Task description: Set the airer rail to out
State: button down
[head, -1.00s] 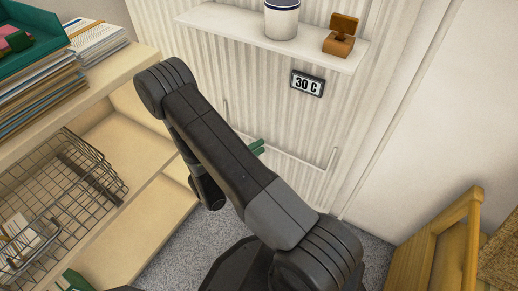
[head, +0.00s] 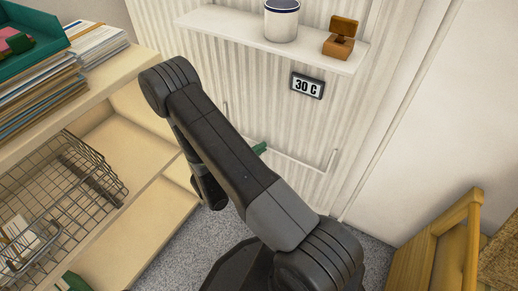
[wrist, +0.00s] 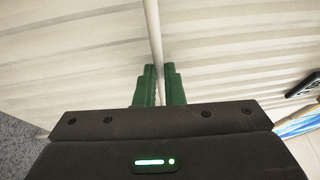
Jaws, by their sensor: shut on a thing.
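The airer rail (head: 298,160) is a thin white bar with short upturned ends, low on the ribbed white panel in the head view. My arm hides part of its left half. In the wrist view the rail (wrist: 154,35) runs as a pale bar away from between my fingers. My gripper (wrist: 160,88) has green fingers, one on each side of the rail and shut on it. In the head view only a green fingertip of my gripper (head: 260,148) shows past my arm, at the bar. How far the rail stands from the panel is hard to tell.
A white shelf (head: 235,29) above holds a white cup (head: 281,22) and a brown box (head: 341,38). A display (head: 307,86) reads 30 C. Wooden shelving (head: 165,220) with a wire basket (head: 60,200) stands left, a wooden frame (head: 430,245) right.

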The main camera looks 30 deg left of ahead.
jog(key=s+r+n+g+y+p, duration=0.1)
jog(key=s+r+g+p, duration=0.3)
jog(key=p, duration=1.1)
jog(key=s+r+n+g+y+p, duration=0.2)
jog(key=s+r+g+p, duration=0.2)
jog(key=r+g+p, duration=0.4)
jog(key=shift+a+r+n+y+p, duration=0.4)
jog(key=shift+r+p, duration=0.9)
jog(key=shift+p, duration=2.45)
jog(key=shift+w+r, duration=0.1)
jog(key=shift+w, duration=0.05)
jog(key=c, duration=1.8)
grip_release()
jog(key=shift+o, duration=1.4)
jog(key=shift+w, duration=0.3)
jog(key=shift+s, duration=0.1)
